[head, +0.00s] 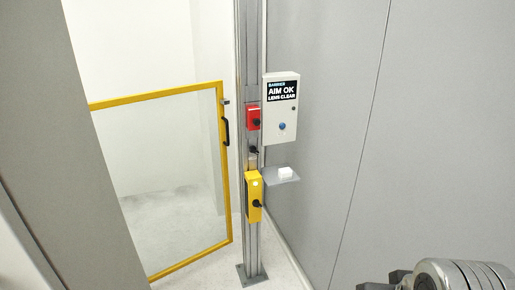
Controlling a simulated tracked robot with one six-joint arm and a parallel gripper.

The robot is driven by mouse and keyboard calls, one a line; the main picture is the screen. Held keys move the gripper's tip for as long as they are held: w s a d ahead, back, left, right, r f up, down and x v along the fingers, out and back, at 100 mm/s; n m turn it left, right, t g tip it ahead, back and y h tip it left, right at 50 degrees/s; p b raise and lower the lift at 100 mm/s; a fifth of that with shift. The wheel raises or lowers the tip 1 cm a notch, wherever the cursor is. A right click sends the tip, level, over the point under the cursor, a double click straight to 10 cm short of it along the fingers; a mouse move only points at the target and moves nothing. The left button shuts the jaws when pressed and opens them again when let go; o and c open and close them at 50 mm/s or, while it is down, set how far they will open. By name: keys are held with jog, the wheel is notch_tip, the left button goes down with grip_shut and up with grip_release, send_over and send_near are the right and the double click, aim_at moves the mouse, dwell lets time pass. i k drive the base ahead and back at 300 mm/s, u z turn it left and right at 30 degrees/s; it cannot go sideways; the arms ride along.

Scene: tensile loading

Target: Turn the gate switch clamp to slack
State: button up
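A metal post (251,240) stands beside the gate and carries several devices. A red box (250,112) with a dark knob (257,123) is on its upper part. A yellow box (252,186) with a black knob (257,204) is lower down. A small dark fitting (253,150) sits between them. I cannot tell which of these is the gate switch clamp, or how it is set. My gripper (383,284) shows only in part at the bottom right edge, well apart from the post. Its fingertips are cut off, so its opening is unclear.
The yellow-framed clear gate (222,170) with a black handle (226,132) is left of the post. A pale box (281,125) reading "AIM OK, LENS CLEAR" and a small shelf (277,180) with a white block (286,172) are right of it. A grey wall (430,150) is at right.

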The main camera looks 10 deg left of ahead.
aim_at(252, 149)
jog(key=i, duration=0.5)
jog(key=u, duration=1.5)
jog(key=i, duration=0.45)
jog(key=z, duration=0.05)
